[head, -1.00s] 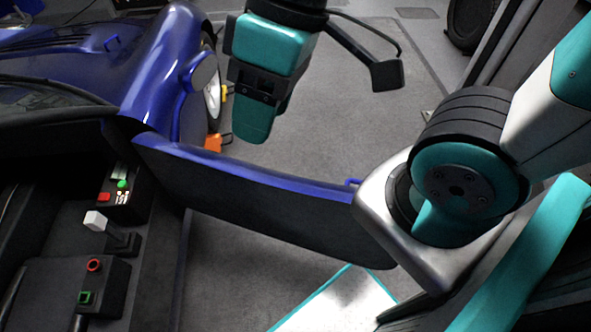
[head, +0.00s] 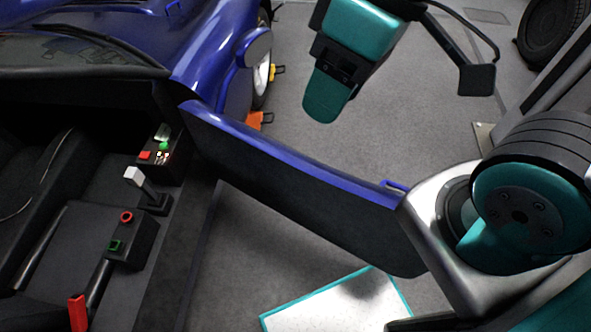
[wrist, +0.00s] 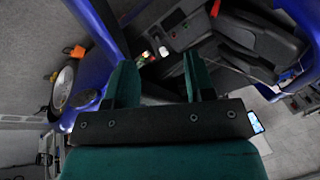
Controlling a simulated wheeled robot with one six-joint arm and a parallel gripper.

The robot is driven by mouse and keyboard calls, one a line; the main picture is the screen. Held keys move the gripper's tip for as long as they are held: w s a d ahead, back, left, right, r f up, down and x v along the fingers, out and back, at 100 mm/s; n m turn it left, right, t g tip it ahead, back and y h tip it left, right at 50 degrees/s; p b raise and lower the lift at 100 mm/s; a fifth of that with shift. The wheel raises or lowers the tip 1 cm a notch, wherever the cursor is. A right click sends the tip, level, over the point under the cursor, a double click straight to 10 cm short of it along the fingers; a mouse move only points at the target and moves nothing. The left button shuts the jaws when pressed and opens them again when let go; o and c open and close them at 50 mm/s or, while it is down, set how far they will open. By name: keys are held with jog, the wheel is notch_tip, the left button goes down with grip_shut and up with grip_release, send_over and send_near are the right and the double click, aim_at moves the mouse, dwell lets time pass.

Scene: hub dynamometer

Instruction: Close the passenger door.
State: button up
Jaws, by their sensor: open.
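The passenger door (head: 300,190) of the blue car stands wide open, its dark inner panel facing the cabin and its blue top edge running right from the hinge side. A small blue handle (head: 396,187) shows near its free end, close to my arm's grey link. My gripper (head: 325,105) is beyond the door, above the floor, apart from the door in the picture. In the wrist view, my gripper's two green fingers (wrist: 157,85) are spread with nothing between them. The blue car body (head: 215,45) is at upper left.
The cabin holds a console (head: 130,235) with buttons and a lever (head: 140,182). An orange wheel chock (head: 255,121) sits by the front wheel. A white mat with a teal edge (head: 335,305) lies below the door. A tyre (head: 550,30) stands at upper right.

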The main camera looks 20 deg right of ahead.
jog(key=w+f+m+b, duration=0.1)
jog(key=w, duration=0.1)
jog(key=w+d+f+m+b, duration=0.1)
jog(key=w+f, duration=0.1)
jog(key=w+d+f+m+b, duration=0.1)
jog(key=w+f, duration=0.1)
jog(key=shift+w+d+m+h+b, duration=0.2)
jog(key=shift+w+m+h+b, duration=0.1)
jog(key=shift+m, duration=0.1)
grip_shut()
jog(key=w+d+f+m+g+h+b, duration=0.1)
jog(key=w+d+f+m+b, duration=0.3)
jog(key=w+d+f+m, duration=0.55)
jog(key=w+d+f+m+g+b, duration=0.1)
jog(key=w+d+f+m+b, duration=0.45)
jog(key=f, duration=0.75)
jog(key=s+a+f, duration=0.1)
jog(key=a+f, duration=0.1)
jog(key=f, duration=0.3)
jog(key=s+a+f+n, duration=0.1)
jog(key=s+a+f, duration=0.1)
jog(key=f, duration=0.3)
jog(key=shift+s+f, duration=0.15)
jog(key=shift+s, duration=0.1)
